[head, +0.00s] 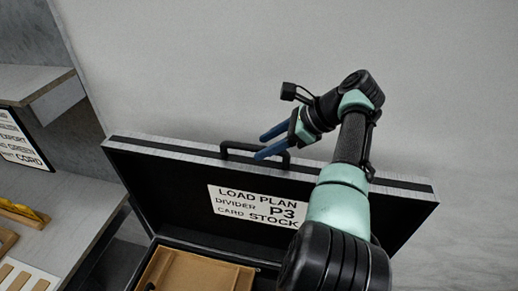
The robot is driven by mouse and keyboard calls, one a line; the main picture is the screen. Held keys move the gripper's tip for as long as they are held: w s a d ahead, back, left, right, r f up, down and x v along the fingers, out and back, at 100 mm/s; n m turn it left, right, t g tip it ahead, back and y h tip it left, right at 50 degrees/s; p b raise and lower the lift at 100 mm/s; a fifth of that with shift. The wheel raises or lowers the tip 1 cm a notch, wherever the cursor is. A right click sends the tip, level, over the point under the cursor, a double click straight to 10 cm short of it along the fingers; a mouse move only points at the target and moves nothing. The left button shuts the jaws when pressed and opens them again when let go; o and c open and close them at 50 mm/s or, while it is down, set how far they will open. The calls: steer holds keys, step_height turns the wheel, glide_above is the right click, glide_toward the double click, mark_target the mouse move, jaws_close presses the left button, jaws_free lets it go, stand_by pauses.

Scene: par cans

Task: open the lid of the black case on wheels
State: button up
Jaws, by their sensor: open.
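The black case's lid (160,180) stands raised, its dark inside facing me with a white label reading "LOAD PLAN DIVIDER P3 CARD STOCK" (255,205). A black handle (238,147) is on the lid's top edge. My gripper (262,146) is at that edge, its two blue fingers pointing left beside the handle. The fingers are apart, and I cannot tell whether they touch the handle. Below the lid, the case's interior shows a brown tray or divider (195,272). My arm covers the right part of the lid and case. The wheels are out of view.
A grey bench or shelf (75,215) stands at the left, with a yellow item in a wooden holder (25,214) and a white slotted piece (25,278) on it. A sign (22,145) hangs at the far left. A plain grey wall (220,60) is behind the lid.

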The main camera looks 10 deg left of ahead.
steer(key=w+b+v, duration=0.1)
steer(key=b+v, duration=0.1)
steer(key=v, duration=0.7)
steer(key=shift+s+d+r+b, duration=0.2)
steer(key=shift+s+r+b, duration=0.1)
steer(key=shift+s, duration=0.25)
steer(key=w+d+r+n+t+h+b, duration=0.1)
steer(key=w+d+r+n+t+h, duration=0.1)
steer(key=w+d+n+t+h, duration=0.45)
step_height(320, 180, up, 10)
steer(key=s+n+t, duration=0.1)
steer(key=n+t, duration=0.1)
steer(key=t, duration=0.6)
steer(key=s+a+r+n+t+h+b, duration=0.1)
steer(key=s+r+n+t, duration=0.3)
steer(key=s, duration=0.9)
steer(key=s+a+r+n+t+h+b, duration=0.1)
steer(key=s+r+n+t, duration=0.4)
steer(key=s+r, duration=0.8)
steer(key=s+a+t, duration=0.1)
steer(key=t, duration=0.1)
steer(key=shift+s+a+t+h, duration=0.35)
steer(key=shift+a, duration=0.05)
